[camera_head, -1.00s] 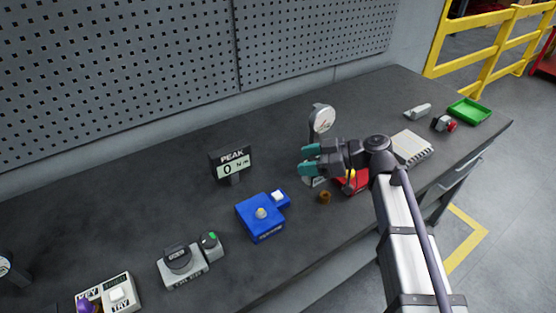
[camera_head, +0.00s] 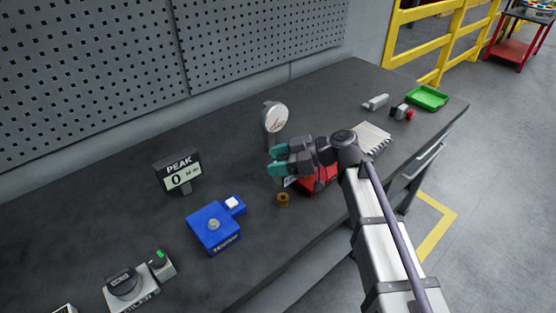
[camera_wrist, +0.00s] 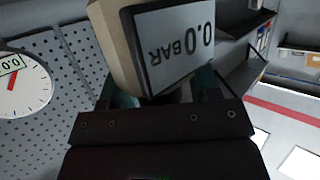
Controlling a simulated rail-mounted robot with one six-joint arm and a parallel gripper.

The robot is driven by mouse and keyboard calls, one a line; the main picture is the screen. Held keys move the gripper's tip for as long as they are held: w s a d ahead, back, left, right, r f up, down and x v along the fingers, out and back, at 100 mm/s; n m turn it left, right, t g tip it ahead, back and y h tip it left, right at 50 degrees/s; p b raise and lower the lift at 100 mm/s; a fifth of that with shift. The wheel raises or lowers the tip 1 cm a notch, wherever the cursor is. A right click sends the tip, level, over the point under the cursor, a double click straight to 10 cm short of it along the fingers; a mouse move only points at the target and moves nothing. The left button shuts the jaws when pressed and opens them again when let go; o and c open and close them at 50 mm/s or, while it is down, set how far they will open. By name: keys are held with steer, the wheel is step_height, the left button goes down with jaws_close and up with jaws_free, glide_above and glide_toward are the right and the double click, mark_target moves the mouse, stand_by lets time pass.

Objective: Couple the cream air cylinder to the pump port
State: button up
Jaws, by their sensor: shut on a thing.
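My gripper (camera_head: 279,160), with teal fingertips, is above the bench just in front of the round-dial gauge. In the wrist view its fingers (camera_wrist: 165,93) are shut on a cream, box-like body, taken as the cream air cylinder (camera_wrist: 112,45). Its dark-framed display reads 0.0 BAR, upside down in that view. In the head view I cannot make out the held body clearly. A red unit (camera_head: 318,180) sits under my gripper, partly covered by it. I cannot tell which thing carries the pump port.
The gauge (camera_head: 275,118) stands close behind my gripper. A small brown ring (camera_head: 283,200) and a blue tester (camera_head: 213,229) lie to the left. A PEAK display (camera_head: 178,173), a notepad (camera_head: 372,138) and a green tray (camera_head: 428,97) stand farther off. The bench's back middle is clear.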

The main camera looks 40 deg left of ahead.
steer(key=shift+f+b, duration=0.9)
steer(key=shift+f, duration=0.45)
steer(key=shift+f+b, duration=1.65)
steer(key=shift+f, duration=0.05)
steer(key=o, duration=1.2)
steer(key=shift+r, duration=0.1)
steer(key=p+v, duration=0.3)
steer(key=v, duration=0.7)
steer(key=shift+w+d+p, duration=0.15)
steer(key=shift+d+p, duration=0.15)
steer(key=shift+p, duration=0.05)
steer(key=shift+r, duration=0.1)
